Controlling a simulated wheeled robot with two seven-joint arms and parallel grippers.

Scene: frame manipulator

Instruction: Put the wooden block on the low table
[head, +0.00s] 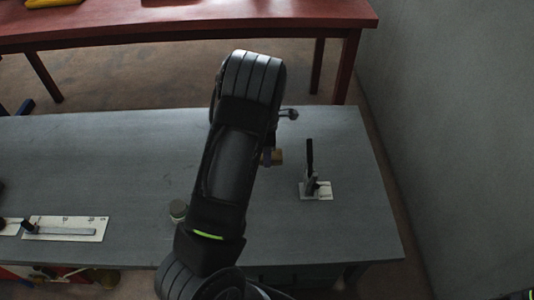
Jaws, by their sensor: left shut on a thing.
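I cannot tell whether the block touches the tabletop. The grey table (130,160) fills the middle of the head view. A red table (200,22) stands behind it; the picture does not clearly show which is lower. My right gripper is not in view.
A clamp with an upright black handle (310,155) stands on a white plate right of the block. A white plate with a slider (65,229) lies at the left front. A grey wall (450,120) is at the right.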

